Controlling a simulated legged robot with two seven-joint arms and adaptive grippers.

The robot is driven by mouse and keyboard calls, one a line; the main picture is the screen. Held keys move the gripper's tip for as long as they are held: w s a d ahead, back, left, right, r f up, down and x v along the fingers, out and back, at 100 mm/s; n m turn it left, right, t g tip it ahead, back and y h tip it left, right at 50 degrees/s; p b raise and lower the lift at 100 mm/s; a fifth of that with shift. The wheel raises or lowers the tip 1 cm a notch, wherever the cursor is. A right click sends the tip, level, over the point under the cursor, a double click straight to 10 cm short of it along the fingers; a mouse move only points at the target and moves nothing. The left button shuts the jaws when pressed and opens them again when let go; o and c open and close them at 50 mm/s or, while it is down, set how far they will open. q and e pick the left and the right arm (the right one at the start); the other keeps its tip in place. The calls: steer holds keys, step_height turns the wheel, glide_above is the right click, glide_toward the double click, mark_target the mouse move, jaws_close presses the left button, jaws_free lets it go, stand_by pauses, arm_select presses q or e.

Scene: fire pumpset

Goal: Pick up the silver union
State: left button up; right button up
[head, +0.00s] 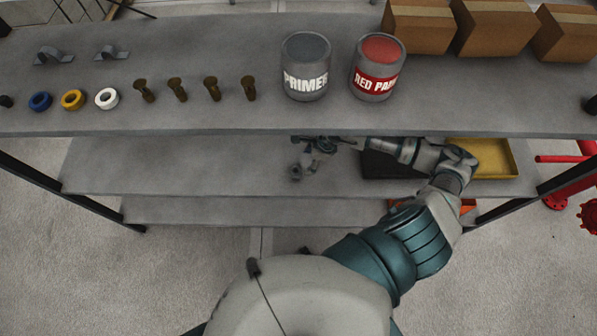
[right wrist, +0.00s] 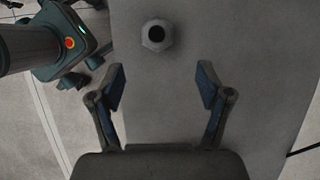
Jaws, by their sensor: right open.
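The silver union (right wrist: 157,35) is a grey hexagonal fitting with a dark round hole. It sits on the shelf in the right wrist view, ahead of my right gripper (right wrist: 161,84), whose two fingers are spread wide with nothing between them. The union lies beyond the fingertips, roughly centred between them. In the head view my right gripper (head: 312,147) reaches left over the middle shelf, partly under the top shelf's edge. A small grey shape (head: 295,173) just below it there looks like the union. My left gripper does not show.
The middle shelf (head: 200,168) is bare to the left. A black tray (head: 385,168) and a yellow tray (head: 496,154) stand to the right, by my forearm. The top shelf (head: 200,50) overhangs and carries a primer can (head: 306,66), a red paint can (head: 378,68), boxes and small fittings.

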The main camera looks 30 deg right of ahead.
mark_target(298, 170)
steer(key=a+f, duration=0.1)
steer(key=f, duration=0.1)
steer(key=w+a+f, duration=0.1)
steer(key=a+f, duration=0.1)
steer(key=shift+a+f, duration=0.15)
steer(key=shift+a, duration=0.15)
steer(key=shift+a+f, duration=0.1)
steer(key=shift+f, duration=0.2)
steer(key=f, duration=0.2)
steer(key=w+f, duration=0.1)
steer(key=f, duration=0.1)
steer(key=shift+p, duration=0.3)
steer(key=shift+d+f, duration=0.2)
steer(key=shift+f, duration=0.25)
steer(key=shift+a+r, duration=0.1)
steer(key=shift+a, duration=0.1)
steer(key=shift+c, duration=0.2)
steer(key=shift+a+r, duration=0.1)
steer(key=shift+a, duration=0.2)
steer(key=c, duration=0.8)
steer(key=shift+a, duration=0.1)
jaws_close()
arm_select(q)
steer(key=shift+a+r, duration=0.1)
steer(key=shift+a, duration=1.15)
arm_select(e)
steer(key=shift+d, duration=0.2)
